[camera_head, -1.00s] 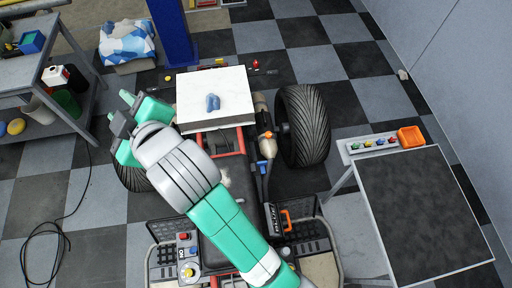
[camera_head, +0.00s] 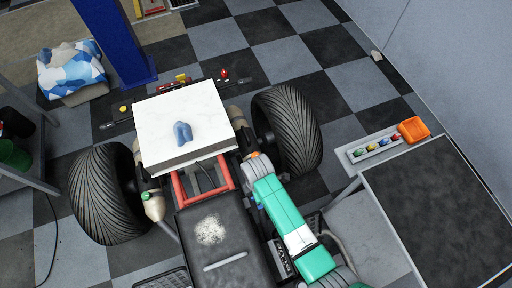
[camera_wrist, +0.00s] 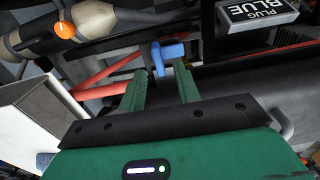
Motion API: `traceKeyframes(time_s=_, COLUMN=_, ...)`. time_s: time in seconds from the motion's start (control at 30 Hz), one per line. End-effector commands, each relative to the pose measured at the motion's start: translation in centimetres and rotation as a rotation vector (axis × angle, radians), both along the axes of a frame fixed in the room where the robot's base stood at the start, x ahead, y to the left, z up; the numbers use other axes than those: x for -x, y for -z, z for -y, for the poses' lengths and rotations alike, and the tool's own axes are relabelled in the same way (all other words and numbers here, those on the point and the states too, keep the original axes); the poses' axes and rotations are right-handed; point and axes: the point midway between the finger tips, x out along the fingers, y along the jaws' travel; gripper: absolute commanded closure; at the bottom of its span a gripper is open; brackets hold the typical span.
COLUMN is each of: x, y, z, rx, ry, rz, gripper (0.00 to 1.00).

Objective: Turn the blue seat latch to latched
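The blue seat latch (camera_wrist: 160,60) shows in the wrist view as a small blue lever with a bar to the right and a tab pointing down. My gripper (camera_wrist: 160,80) is open, its two green fingers apart, with the latch just beyond and roughly between the fingertips. I cannot tell whether a finger touches it. In the head view my arm covers the latch and my gripper is hidden. The black seat (camera_head: 225,255) lies left of my arm in the head view.
Red frame bars (camera_head: 202,182) and a white box (camera_head: 185,115) with a blue lump (camera_head: 183,133) on top are close by. Tyres (camera_head: 288,130) stand either side. A box labelled "PLUG BLUE" (camera_wrist: 258,12) is near the latch. A dark-topped table (camera_head: 440,210) stands right.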

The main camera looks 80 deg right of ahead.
Motion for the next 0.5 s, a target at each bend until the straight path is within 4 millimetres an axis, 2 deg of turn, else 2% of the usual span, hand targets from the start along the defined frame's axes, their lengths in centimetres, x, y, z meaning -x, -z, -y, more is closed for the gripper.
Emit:
traceKeyframes(time_s=0.03, x=0.0, y=1.3, z=0.0, rx=-0.002, ry=0.001, rz=-0.001, gripper=0.67)
traceKeyframes(time_s=0.2, x=-0.1, y=3.7, z=0.0, rx=0.001, ry=0.000, rz=0.001, gripper=0.67)
traceKeyframes(time_s=0.5, x=-0.1, y=4.3, z=0.0, rx=0.002, ry=0.000, rz=0.002, gripper=0.67)
